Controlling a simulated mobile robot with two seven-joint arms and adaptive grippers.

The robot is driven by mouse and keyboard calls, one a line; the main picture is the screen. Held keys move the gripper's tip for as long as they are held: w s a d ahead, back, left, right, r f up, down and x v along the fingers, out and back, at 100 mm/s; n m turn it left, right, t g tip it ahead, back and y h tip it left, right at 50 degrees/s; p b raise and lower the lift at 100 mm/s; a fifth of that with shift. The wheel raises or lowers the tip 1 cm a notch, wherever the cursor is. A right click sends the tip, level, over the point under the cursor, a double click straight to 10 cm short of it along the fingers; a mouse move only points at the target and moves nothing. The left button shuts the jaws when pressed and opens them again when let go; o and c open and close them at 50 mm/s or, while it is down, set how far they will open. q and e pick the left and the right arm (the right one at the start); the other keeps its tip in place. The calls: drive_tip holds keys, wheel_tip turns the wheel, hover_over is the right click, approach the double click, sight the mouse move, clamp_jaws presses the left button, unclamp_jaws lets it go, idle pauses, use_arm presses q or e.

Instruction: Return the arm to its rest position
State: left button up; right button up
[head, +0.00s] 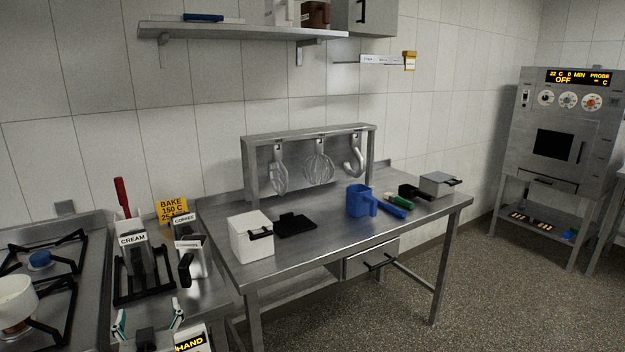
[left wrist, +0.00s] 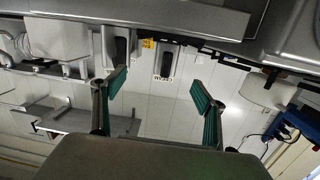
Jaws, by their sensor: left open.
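My left gripper (head: 148,320) shows at the bottom left of the head view, low in front of the counter with the canisters. Its two teal-padded fingers stand wide apart with nothing between them. In the left wrist view the same open gripper (left wrist: 158,88) is empty, and the picture looks upside down. My right gripper is in neither view.
The CREAM dispenser (head: 133,258) and COFFEE dispenser (head: 188,252) stand just beyond the gripper. A stove with a white pot (head: 16,298) is at left. The steel table (head: 300,256) holds a white box (head: 249,238) and a blue jug (head: 358,200).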

use_arm(q)
drive_tip(key=s+d+f+m+g+h, duration=0.1)
drive_tip(key=s+d+f+m+h, duration=0.15)
drive_tip(key=s+d+f, duration=0.4)
drive_tip(key=s+d+f+m+g+h, duration=0.1)
drive_tip(key=s+d+f+m+h, duration=0.2)
drive_tip(key=f, duration=0.6)
drive_tip(key=s+d+f+m+g+h, duration=0.2)
drive_tip(key=s+d+f+h, duration=0.15)
drive_tip(key=s+f, duration=0.4)
drive_tip(key=s+d+f+m+h, duration=0.1)
drive_tip(key=s+d+f, duration=0.2)
drive_tip(key=s, duration=0.6)
drive_tip(key=shift+s+d+f+m+h, duration=0.15)
drive_tip(key=shift+d+f+m+h, duration=0.25)
drive_tip(key=shift+d, duration=0.1)
